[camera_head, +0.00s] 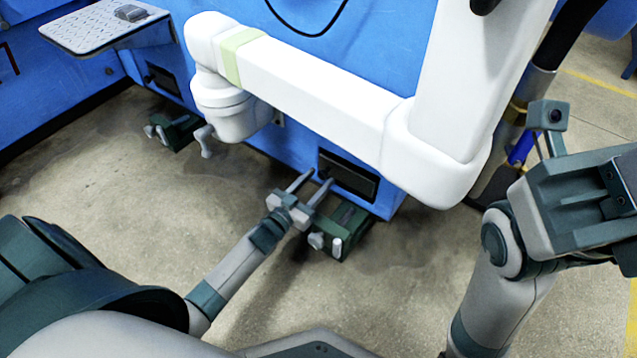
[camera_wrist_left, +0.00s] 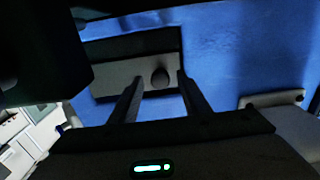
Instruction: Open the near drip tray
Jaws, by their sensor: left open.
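The near drip tray (camera_head: 348,175) is a dark drawer front low in the side of the blue machine. It looks flush with the machine, so it looks closed. My left gripper (camera_head: 318,178) is open at the tray front. In the left wrist view its fingers (camera_wrist_left: 160,84) stand on either side of the knob, with gaps showing. Whether the fingertips reach past the knob is unclear. My right arm's end (camera_head: 580,195) is at the right edge; its fingers cannot be made out.
A green levelling foot (camera_head: 350,222) stands on the floor right below the tray. A white jointed arm (camera_head: 315,95) hangs above it. Another dark tray front (camera_head: 163,80) and green foot (camera_head: 180,132) are farther left. The floor in front is clear.

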